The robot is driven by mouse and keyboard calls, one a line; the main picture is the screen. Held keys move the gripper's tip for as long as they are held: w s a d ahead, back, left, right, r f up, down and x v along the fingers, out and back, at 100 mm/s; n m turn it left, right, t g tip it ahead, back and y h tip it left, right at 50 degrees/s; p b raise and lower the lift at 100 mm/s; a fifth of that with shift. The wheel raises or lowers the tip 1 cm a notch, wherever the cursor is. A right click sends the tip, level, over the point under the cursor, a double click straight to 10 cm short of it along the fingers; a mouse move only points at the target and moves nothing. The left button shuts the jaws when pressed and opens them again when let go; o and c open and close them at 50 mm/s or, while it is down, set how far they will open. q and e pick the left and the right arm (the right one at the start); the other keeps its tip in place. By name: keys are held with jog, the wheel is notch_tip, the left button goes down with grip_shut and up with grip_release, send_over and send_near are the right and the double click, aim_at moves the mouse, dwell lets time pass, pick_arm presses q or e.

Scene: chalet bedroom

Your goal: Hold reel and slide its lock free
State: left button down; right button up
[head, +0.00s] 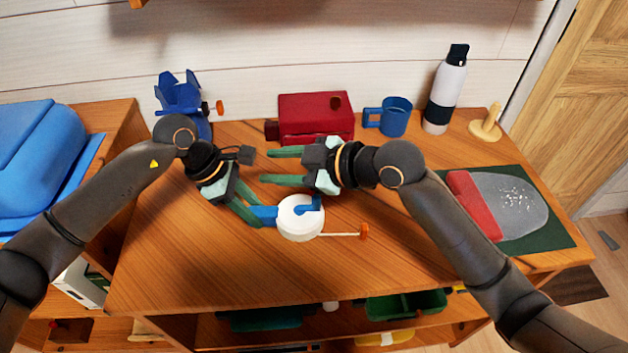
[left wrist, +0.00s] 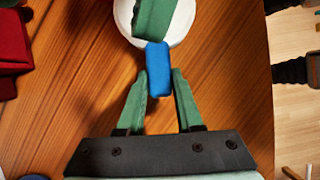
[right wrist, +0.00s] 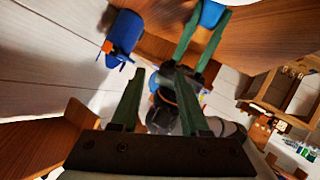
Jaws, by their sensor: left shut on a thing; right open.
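The reel (head: 298,227) is a round white drum with a blue lock piece (head: 310,204) on its top and a blue handle (head: 264,214) at its left. A thin line with an orange end (head: 364,231) reaches out to its right. My left gripper (head: 256,215) is shut on the blue handle, which shows between its fingers in the left wrist view (left wrist: 158,72). My right gripper (head: 265,165) is open and empty, behind the reel in the head view, fingers pointing left. In the left wrist view a green finger hides part of the drum (left wrist: 180,35).
Behind stand a blue holder (head: 182,95) with an orange-ended piece, a red box (head: 318,112), a blue mug (head: 396,117), a bottle (head: 445,90) and a wooden peg stand (head: 487,124). A red-and-grey item (head: 505,205) lies on a dark green mat at right. The front tabletop (head: 200,265) is clear.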

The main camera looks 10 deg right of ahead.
jog(key=n+g, duration=0.1)
jog(key=n, duration=0.1)
jog(key=a+f+n+h, duration=0.1)
jog(key=n, duration=0.2)
jog(key=a+f+n+g+h, duration=0.1)
jog(key=n, duration=0.1)
jog(key=shift+w+a+f+g, duration=0.1)
jog(key=shift+a+g, duration=0.15)
jog(key=shift+g, duration=0.05)
jog(key=w+d+r+n+g+h, duration=0.2)
jog(key=d+n+h, duration=0.7)
jog(key=n, duration=0.2)
jog(key=shift+w+d+f, duration=0.1)
jog(key=shift+w+f, duration=0.25)
jog(key=shift+f, duration=1.3)
jog(key=shift+w+a+f, duration=0.1)
jog(key=shift+w+f, duration=0.25)
jog(key=shift+f, duration=1.3)
jog(key=shift+w+d+f, duration=0.1)
jog(key=shift+w+f, duration=0.25)
jog(key=shift+f, duration=1.3)
grip_shut()
